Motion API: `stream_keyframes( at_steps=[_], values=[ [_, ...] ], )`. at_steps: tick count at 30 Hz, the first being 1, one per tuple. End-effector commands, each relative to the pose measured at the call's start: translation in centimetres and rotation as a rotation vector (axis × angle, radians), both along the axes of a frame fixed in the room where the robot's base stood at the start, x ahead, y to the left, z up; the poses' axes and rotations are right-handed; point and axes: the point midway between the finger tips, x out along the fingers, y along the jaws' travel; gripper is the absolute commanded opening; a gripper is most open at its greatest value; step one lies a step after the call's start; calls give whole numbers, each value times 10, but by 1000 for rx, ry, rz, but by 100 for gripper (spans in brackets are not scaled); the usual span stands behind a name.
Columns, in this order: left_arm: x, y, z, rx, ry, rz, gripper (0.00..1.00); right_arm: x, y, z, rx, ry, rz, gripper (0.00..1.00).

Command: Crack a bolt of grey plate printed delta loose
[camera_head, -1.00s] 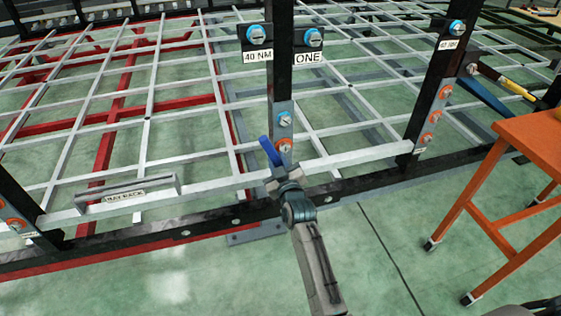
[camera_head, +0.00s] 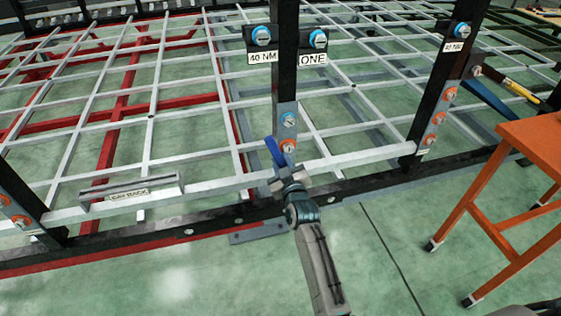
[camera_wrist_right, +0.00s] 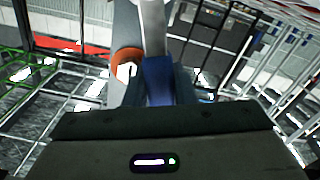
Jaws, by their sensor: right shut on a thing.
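A grey plate (camera_head: 281,108) is on the middle black post of the frame. My right gripper (camera_head: 279,173) is shut on a tool with a blue handle (camera_head: 274,151), close in front of the lower bolt. In the right wrist view the blue handle (camera_wrist_right: 158,80) sits between the fingers, and an orange-ringed bolt (camera_wrist_right: 126,64) shows just left of it. I cannot tell whether the tool touches the bolt. My left gripper is out of view.
More grey plates with orange-ringed bolts are on the right post (camera_head: 433,120) and the left post (camera_head: 22,215). Labels "40 NM" (camera_head: 263,57) and "ONE" (camera_head: 313,57) hang above. A tray labelled as a rack (camera_head: 130,192) lies left. An orange table (camera_head: 540,140) stands right.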

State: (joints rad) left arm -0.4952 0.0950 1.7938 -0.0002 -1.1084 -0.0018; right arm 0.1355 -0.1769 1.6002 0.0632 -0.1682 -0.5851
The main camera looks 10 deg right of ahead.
Motion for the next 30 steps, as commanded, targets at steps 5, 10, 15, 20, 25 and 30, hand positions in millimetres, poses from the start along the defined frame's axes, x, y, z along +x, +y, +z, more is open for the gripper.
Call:
stream_keyframes(
  at_steps=[5, 10, 15, 20, 25, 30],
  values=[
    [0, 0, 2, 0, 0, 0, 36, -11, -1, 1, 0, -2, 0, 0],
    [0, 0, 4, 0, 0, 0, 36, -21, -1, 1, -1, -3, -1, 0],
    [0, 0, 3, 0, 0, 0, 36, -31, -1, 0, -2, -3, -1, 0],
    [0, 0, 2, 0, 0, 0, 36, -41, -2, 0, -1, -3, -1, 0],
    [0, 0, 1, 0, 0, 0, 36, -50, -2, 0, 0, -3, -1, 0],
    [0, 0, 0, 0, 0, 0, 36, -56, -2, 1, -2, -3, -1, 0]
  ],
)
